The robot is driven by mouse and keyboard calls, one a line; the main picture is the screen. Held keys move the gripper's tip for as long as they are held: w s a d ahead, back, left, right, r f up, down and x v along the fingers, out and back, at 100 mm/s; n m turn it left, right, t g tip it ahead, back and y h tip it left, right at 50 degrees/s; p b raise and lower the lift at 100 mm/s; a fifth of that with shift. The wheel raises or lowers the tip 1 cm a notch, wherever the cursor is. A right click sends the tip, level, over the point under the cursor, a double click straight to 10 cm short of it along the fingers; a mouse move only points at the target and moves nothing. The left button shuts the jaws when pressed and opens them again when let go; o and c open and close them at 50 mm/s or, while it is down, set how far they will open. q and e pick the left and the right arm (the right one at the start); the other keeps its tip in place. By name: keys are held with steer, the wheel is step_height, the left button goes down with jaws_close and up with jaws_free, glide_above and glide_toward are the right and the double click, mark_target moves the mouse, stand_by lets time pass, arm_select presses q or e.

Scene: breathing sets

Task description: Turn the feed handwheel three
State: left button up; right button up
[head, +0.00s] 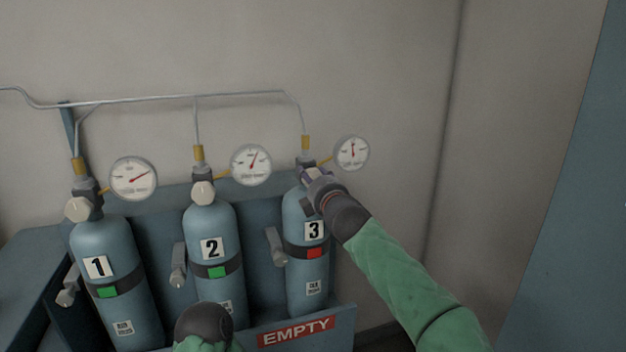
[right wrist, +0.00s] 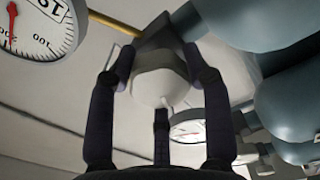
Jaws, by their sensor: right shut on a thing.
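Cylinder three (head: 308,270) is blue-grey, with a "3" label and a red tag on its dark band. In the head view my right gripper (head: 308,174) is at its valve and hides the handwheel there. In the right wrist view the pale faceted handwheel (right wrist: 160,78) sits between the fingers of my right gripper (right wrist: 158,66), which is shut on it. Its pressure gauge (head: 351,153) stands just right of the valve, needle near upright. A dark cuff and green sleeve of my left arm show at the bottom; the left gripper is not visible.
Cylinder one (head: 110,240) and cylinder two (head: 208,245) stand to the left with green tags, pale handwheels and gauges. A thin pipe (head: 240,95) runs above. A red "EMPTY" sign (head: 296,331) is on the rack front. Grey levers (head: 275,245) stick out beside the cylinders.

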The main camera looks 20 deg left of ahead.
steer(key=m, duration=1.3)
steer(key=shift+m, duration=0.3)
stand_by(0.4)
steer(key=o, duration=1.2)
steer(key=shift+v, duration=6)
